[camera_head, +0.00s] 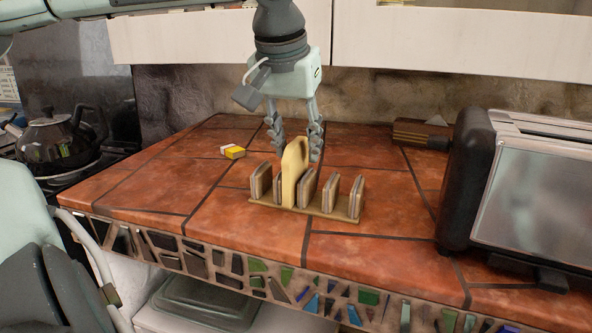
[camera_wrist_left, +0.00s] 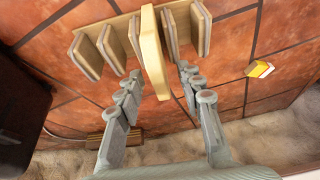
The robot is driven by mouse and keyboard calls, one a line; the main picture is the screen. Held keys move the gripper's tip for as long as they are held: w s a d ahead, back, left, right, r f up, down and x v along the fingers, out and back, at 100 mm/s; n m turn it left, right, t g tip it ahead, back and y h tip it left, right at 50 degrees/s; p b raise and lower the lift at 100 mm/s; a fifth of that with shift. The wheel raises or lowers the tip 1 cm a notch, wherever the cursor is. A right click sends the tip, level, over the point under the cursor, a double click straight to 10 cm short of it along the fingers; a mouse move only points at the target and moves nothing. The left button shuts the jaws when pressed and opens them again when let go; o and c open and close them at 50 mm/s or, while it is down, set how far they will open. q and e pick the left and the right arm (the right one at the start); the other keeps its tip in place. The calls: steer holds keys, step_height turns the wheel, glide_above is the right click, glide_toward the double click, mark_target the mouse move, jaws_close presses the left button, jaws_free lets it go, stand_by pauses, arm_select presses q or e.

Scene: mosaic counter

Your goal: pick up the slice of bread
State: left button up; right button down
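A wooden rack (camera_head: 315,213) stands on the counter, with a tall, pale yellow board (camera_head: 294,172) upright in its middle. Several thin slabs with tan edges, which may be the bread slices, stand upright in it, such as one slab (camera_head: 357,196) at the right end and another (camera_head: 261,181) at the left end. My left gripper (camera_head: 295,147) points down over the rack, open, with its fingers apart. In the left wrist view the yellow board (camera_wrist_left: 153,50) shows between the fingertips (camera_wrist_left: 159,73), with slabs on both sides. I see nothing held. My right gripper is not in view.
A yellow and white box (camera_head: 232,151) lies left of the rack. A toaster oven (camera_head: 530,190) stands at the right, and a wooden block (camera_head: 420,133) lies at the back. A dark kettle (camera_head: 60,138) is at the far left. The counter's front left is clear.

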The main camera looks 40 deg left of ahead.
arm_select(q)
steer(key=c, duration=0.8)
